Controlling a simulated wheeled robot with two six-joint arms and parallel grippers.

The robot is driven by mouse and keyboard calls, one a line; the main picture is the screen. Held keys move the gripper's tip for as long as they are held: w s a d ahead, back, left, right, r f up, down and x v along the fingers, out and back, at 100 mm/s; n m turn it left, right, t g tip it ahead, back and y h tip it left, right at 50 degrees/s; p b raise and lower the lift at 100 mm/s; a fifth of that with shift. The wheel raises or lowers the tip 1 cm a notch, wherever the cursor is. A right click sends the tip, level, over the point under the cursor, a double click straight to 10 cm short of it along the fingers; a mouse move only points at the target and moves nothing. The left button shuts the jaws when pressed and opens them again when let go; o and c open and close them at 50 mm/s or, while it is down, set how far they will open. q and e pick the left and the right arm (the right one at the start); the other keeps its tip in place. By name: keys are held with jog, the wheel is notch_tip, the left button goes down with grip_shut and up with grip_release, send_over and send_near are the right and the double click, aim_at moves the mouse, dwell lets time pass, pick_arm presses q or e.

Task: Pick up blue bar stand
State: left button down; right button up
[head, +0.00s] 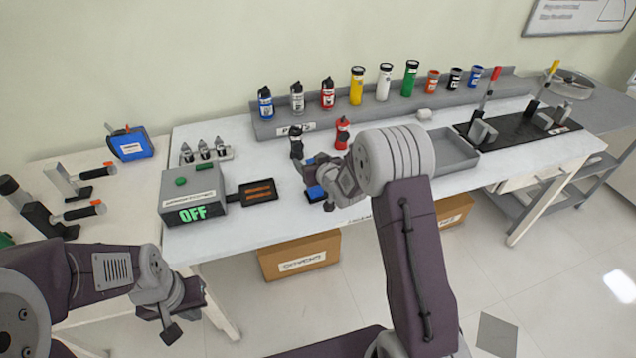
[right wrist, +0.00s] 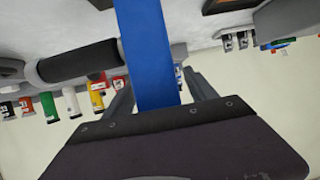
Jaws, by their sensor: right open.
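The blue bar stand (head: 315,192) shows as small blue patches at the front of the white bench, mostly hidden behind my right gripper (head: 322,186). In the right wrist view a broad blue bar (right wrist: 150,50) runs between the two grey fingers. My right gripper is open around or just over the bar; I cannot tell whether either finger touches it. My left gripper (head: 173,322) hangs empty in front of the bench at the lower left, away from the stand; its jaw opening is unclear.
A grey box with an OFF display (head: 193,200) stands left of the stand. A dark bottle (head: 296,143) and a red bottle (head: 342,133) stand close behind it. A grey tray (head: 452,152) lies to the right. A shelf of bottles (head: 400,108) runs along the back.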

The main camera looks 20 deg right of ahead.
jog(key=shift+s, duration=0.1)
jog(key=c, duration=0.7)
grip_shut()
jog(key=shift+r, duration=0.1)
